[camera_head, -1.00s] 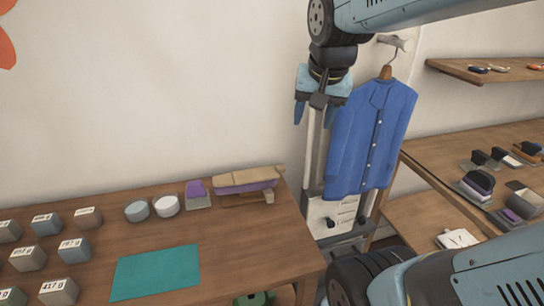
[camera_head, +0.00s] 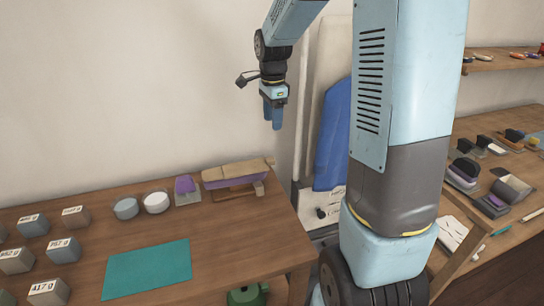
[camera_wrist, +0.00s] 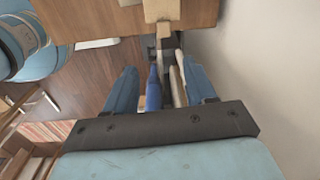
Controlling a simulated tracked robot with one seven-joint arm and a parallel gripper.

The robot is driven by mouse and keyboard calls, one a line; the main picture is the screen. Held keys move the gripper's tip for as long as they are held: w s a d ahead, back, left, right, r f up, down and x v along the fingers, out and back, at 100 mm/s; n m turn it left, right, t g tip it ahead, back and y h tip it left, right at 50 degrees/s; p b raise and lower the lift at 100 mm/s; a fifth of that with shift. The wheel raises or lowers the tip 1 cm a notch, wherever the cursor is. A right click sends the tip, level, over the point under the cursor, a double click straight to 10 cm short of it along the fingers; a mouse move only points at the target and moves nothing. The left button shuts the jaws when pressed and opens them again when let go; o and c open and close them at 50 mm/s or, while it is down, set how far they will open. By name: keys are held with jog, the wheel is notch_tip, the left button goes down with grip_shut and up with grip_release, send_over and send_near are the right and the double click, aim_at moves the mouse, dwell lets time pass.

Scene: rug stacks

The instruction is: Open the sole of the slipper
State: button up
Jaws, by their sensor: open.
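The slipper (camera_head: 230,178) appears to be the purple and tan piece at the back right of the wooden table, with its tan sole (camera_head: 245,168) on top and a wooden stand below. My gripper (camera_head: 273,122) points down in the air, above and a little right of the slipper, clear of it. It is open and empty. In the wrist view its two blue fingers (camera_wrist: 163,92) stand apart. A pale tan end (camera_wrist: 161,10) shows beyond them at the table edge; I cannot tell whether it is the sole or the stand.
On the table (camera_head: 220,235) are a teal mat (camera_head: 147,269), two round tins (camera_head: 157,202), a purple block (camera_head: 186,187) and several labelled weights (camera_head: 63,250). A blue shirt (camera_head: 331,145) hangs behind my arm. Shelves with tools stand at the right.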

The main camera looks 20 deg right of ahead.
aim_at(272, 158)
jog(key=shift+m, duration=0.5)
jog(key=f, duration=0.5)
jog(key=w+f, duration=0.1)
jog(key=f, duration=0.9)
jog(key=shift+w+f, duration=0.2)
grip_shut()
